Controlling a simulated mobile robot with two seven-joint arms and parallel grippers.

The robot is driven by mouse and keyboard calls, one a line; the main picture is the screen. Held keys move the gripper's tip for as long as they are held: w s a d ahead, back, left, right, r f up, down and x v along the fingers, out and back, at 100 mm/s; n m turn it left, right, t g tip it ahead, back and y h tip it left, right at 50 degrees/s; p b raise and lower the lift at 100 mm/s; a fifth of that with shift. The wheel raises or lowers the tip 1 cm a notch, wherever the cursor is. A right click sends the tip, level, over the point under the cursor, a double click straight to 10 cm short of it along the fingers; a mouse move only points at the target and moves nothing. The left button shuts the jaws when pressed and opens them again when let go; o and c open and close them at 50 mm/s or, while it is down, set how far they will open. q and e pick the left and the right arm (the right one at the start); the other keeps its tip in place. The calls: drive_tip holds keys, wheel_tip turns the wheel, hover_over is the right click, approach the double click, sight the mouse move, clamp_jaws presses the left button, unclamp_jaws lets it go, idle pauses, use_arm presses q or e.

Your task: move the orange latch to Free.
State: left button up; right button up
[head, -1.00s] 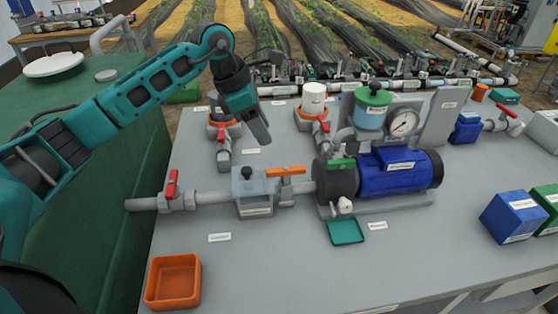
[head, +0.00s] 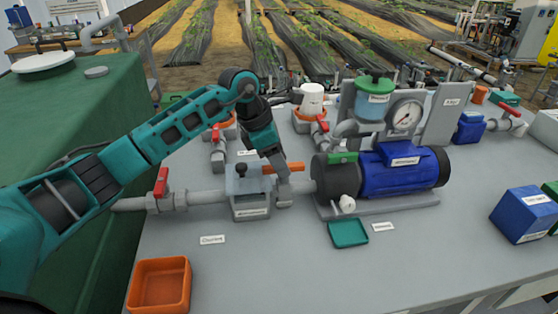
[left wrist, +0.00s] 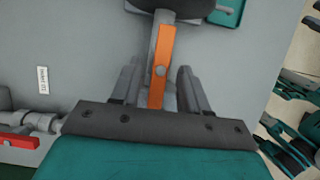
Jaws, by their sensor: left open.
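The orange latch (head: 296,166) is a flat bar on top of the grey pipe, between the grey filter box (head: 250,200) and the blue pump (head: 400,170). In the head view my left gripper (head: 279,175) points down at the latch and hides its middle. In the left wrist view the latch (left wrist: 165,48) runs lengthwise between the two fingers of my left gripper (left wrist: 160,88). The fingers are open, one on each side, with gaps showing. Contact cannot be seen. My right gripper is not in view.
A red-handled valve (head: 161,185) sits on the pipe to the left. An orange tray (head: 160,286) and a green tray (head: 348,233) lie in front. A teal-topped filter bowl (head: 372,98) and gauge (head: 405,117) rise behind. The front of the bench is mostly clear.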

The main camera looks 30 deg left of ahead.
use_arm(q)
drive_tip(key=shift+c, duration=0.3)
clamp_jaws()
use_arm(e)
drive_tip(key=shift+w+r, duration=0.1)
